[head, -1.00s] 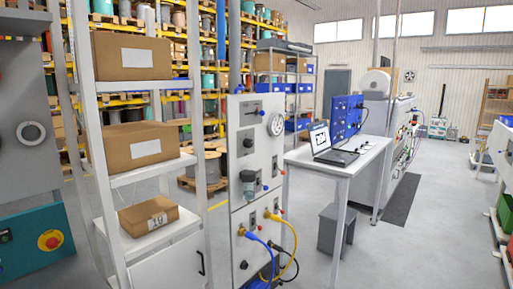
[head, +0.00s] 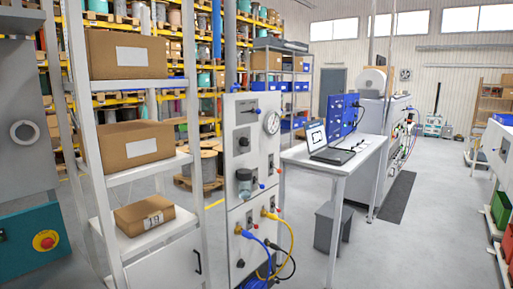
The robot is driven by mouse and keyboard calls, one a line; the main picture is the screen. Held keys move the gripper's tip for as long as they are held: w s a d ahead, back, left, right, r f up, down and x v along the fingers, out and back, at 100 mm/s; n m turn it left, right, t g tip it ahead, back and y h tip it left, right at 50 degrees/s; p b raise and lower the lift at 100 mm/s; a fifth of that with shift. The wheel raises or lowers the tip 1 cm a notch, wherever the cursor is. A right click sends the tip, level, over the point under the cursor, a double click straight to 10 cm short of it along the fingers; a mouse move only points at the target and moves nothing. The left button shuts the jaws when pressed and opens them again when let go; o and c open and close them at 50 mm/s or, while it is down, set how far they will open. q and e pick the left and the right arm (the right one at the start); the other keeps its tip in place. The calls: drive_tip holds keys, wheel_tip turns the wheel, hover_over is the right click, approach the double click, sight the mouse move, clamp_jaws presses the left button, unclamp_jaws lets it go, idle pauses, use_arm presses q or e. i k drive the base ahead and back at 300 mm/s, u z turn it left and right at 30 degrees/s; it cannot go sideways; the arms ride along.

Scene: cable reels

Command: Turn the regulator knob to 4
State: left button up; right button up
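A light grey upright panel (head: 259,110) stands near the middle of the head view. I cannot tell which of these is the regulator knob, and no number is readable. Blue and yellow hoses (head: 287,243) plug into the lower panel. Neither of my grippers shows in the view.
A white shelf rack (head: 160,170) with cardboard boxes (head: 138,144) stands left of the panel. The floor at right (head: 420,240) is clear.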

sight(245, 142)
drive_tip(key=z, duration=0.7)
drive_tip(key=i, duration=1.2)
drive_tip(key=u, duration=0.05)
